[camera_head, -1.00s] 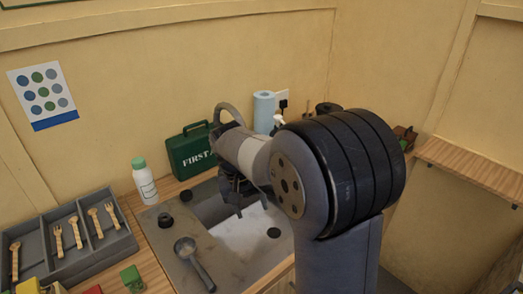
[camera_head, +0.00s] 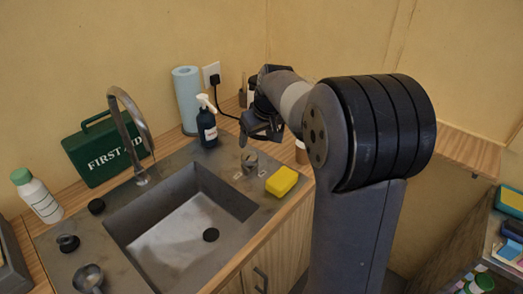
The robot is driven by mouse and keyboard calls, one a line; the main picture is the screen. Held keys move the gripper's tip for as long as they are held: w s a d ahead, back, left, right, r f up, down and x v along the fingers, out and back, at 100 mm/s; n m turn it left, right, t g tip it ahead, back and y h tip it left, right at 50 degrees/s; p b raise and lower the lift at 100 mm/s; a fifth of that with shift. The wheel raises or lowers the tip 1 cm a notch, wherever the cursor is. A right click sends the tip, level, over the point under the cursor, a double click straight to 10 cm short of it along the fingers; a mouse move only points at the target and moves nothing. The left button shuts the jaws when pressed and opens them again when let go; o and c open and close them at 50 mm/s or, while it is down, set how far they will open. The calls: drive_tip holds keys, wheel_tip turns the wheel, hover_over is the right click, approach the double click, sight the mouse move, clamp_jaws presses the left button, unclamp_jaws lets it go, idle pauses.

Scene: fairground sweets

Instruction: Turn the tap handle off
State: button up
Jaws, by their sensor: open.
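A small grey metal knob (camera_head: 250,163), which looks like the tap handle, stands on the sink's right rim, with small pale marks beside it. The curved metal tap spout (camera_head: 126,118) rises behind the sink's left side. My gripper (camera_head: 260,138) hangs above the knob, fingers pointing down and apart, with nothing seen between them. It appears clear of the knob, though the exact gap cannot be told. I cannot make out which way the knob is turned. No clear stream of water shows under the spout. The grey sink (camera_head: 150,215) has a pale patch on its floor.
A yellow sponge (camera_head: 282,181) lies just right of the knob. A dark spray bottle (camera_head: 207,130) stands behind it, near a blue paper roll (camera_head: 187,95). A green first-aid box (camera_head: 90,155) and white bottle (camera_head: 38,197) stand left. A metal scoop (camera_head: 88,275) lies front left.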

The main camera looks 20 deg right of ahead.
sight(250, 155)
drive_tip(key=p+x, duration=0.1)
drive_tip(key=x, duration=0.9)
drive_tip(key=shift+f, duration=0.15)
drive_tip(key=c, duration=1)
drive_tip(key=shift+a, duration=0.1)
drive_tip(key=shift+m+h, duration=0.7)
drive_tip(key=shift+m, duration=1.1)
